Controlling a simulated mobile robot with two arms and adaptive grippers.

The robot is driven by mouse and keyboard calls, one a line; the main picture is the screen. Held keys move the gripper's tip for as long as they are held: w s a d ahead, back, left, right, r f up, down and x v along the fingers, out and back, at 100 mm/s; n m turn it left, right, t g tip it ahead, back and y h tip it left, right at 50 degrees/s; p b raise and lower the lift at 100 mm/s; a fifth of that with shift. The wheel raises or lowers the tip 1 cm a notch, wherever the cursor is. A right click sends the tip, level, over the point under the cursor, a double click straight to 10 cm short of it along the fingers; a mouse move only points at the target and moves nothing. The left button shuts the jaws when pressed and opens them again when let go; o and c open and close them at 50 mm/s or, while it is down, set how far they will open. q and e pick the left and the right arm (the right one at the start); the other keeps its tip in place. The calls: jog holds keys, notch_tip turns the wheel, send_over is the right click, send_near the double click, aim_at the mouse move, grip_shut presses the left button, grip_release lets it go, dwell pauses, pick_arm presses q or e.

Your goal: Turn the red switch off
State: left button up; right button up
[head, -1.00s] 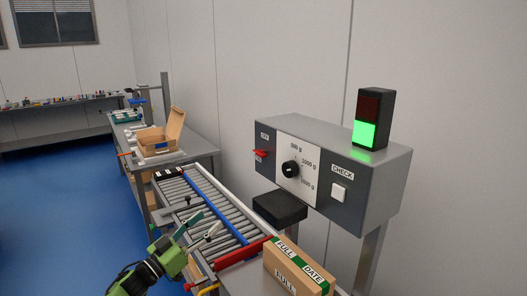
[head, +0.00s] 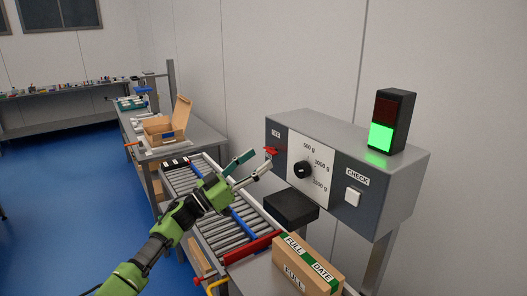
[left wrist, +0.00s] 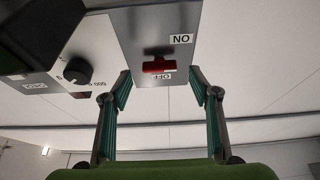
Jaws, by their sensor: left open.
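The red switch (head: 272,151) is on the left end of the grey control box (head: 345,165), just below an OFF label (head: 276,133). My right gripper is not in view.
A black dial (head: 303,170) and a CHECK button (head: 352,197) are on the box. The signal light (head: 382,136) above glows green. A closed carton (head: 306,262) and a roller conveyor (head: 228,236) are below. An open carton (head: 168,126) stands on the table behind.

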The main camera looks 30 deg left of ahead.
aim_at(271, 151)
pick_arm(q)
jog(key=shift+p+x, duration=0.3)
jog(key=shift+x, duration=0.9)
jog(key=shift+w+d+r, duration=0.15)
jog(key=shift+w+d, duration=0.05)
jog(key=shift+w, duration=0.15)
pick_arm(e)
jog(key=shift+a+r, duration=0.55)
pick_arm(q)
jog(key=c, duration=1.1)
jog(key=shift+c, duration=0.2)
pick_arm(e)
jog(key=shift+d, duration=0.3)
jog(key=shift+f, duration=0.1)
